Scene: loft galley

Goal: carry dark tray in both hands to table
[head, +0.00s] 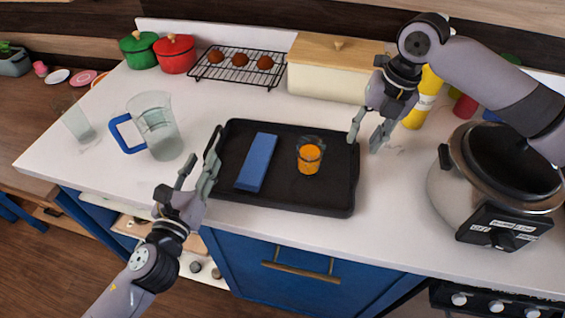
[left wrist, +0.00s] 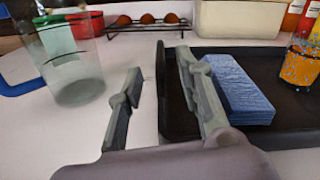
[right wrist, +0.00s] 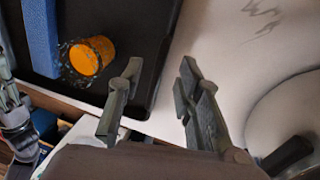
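The dark tray (head: 285,194) lies flat on the white counter. On it are a blue block (head: 257,162) and a glass with orange liquid (head: 309,156). My left gripper (head: 203,146) is open at the tray's left edge; in the left wrist view (left wrist: 160,85) one finger overlaps the tray's rim and the other is outside it. My right gripper (head: 363,143) is open at the tray's right edge; in the right wrist view (right wrist: 160,75) its fingers lie either side of the rim's line. I cannot tell whether either gripper touches the tray.
A glass pitcher with blue handle (head: 157,127) and a clear glass (head: 76,122) stand left of the tray. A wire rack (head: 238,66), a cream box (head: 325,80) and a yellow bottle (head: 424,98) stand behind. A large cooker (head: 452,188) is at right. The table is not identifiable.

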